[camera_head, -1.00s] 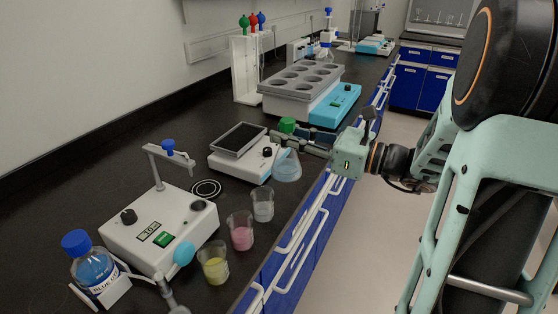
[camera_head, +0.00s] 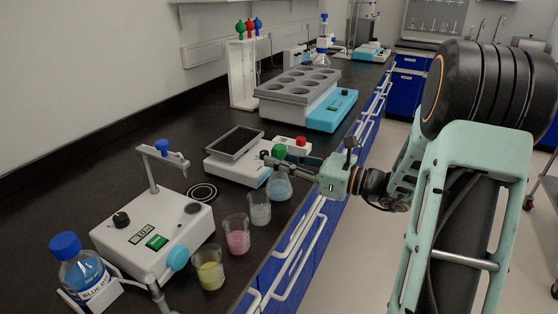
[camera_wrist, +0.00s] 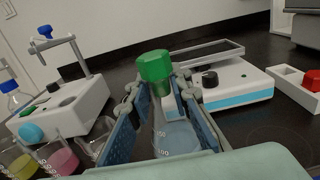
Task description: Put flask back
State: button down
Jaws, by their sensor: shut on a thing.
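The flask (camera_head: 279,188) is a clear conical vessel with light blue liquid and a green stopper (camera_head: 279,151). My gripper (camera_head: 281,164) is shut on its neck, with a finger on each side. The flask is close to upright near the counter's front edge, right of the pink and clear beakers. I cannot tell whether its base touches the counter. In the wrist view the flask (camera_wrist: 177,138) shows between the blue finger pads, its green stopper above them. The fingers hide part of the neck.
Beakers of clear (camera_head: 259,211), pink (camera_head: 237,240) and yellow (camera_head: 210,270) liquid line the front edge. A stirrer (camera_head: 152,240) with a stand and a grey rack (camera_head: 297,88) are nearby.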

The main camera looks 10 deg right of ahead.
jog(key=shift+f, duration=0.15)
jog(key=c, duration=1.8)
grip_release()
jog(key=shift+o, duration=0.2)
jog(key=shift+s+d+r, duration=0.1)
jog(key=shift+d+r, duration=0.1)
jog(key=p+v, duration=0.1)
jog(key=v, duration=1)
jog(key=shift+s+d+p, duration=0.15)
jog(key=shift+s+p, duration=0.1)
jog(key=shift+p, duration=0.1)
